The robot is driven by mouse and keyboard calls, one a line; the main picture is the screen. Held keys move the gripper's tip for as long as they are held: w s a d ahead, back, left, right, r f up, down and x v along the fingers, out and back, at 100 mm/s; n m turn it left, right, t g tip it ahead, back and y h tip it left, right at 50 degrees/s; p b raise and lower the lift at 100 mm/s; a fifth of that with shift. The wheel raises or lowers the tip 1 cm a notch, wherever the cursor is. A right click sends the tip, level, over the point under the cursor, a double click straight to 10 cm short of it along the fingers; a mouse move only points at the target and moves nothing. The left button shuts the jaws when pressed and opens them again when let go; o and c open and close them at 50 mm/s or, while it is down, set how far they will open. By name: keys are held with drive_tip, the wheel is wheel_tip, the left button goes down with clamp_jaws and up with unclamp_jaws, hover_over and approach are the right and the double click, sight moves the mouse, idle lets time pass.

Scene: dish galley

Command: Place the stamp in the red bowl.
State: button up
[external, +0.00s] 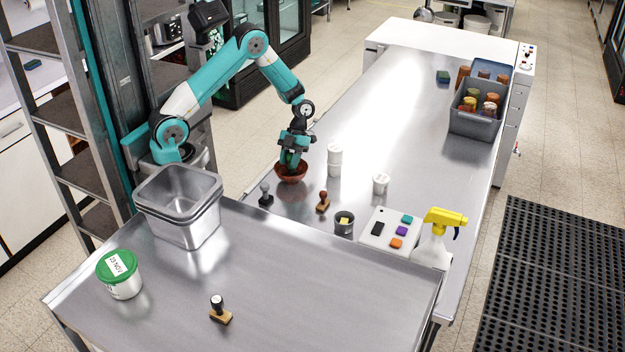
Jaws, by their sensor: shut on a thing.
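The reddish-brown bowl (291,176) stands on the long steel counter. My gripper (290,160) points down right over it, with its tips at or just inside the rim. It is shut on a small dark greenish thing, largely hidden by the fingers; I cannot tell whether this is a stamp or whether it touches the bowl. Three stamps stand elsewhere: a dark grey one (265,195) just in front of the bowl, a brown wooden one (323,203) to its right, and a black-handled one with a wooden base (220,311) on the near table.
White stacked cups (334,160), a white cup (380,184), a dark cup (343,223), a white board with coloured blocks (383,232) and a spray bottle (435,238) stand right of the bowl. Steel pans (180,215) and a green-lidded tub (119,275) stand nearer. A grey crate (472,125) holds jars.

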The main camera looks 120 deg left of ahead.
sight(289, 156)
drive_tip(key=o, duration=1)
wheel_tip(289, 156, up, 7)
drive_tip(key=p, duration=0.4)
drive_tip(key=shift+r, duration=0.1)
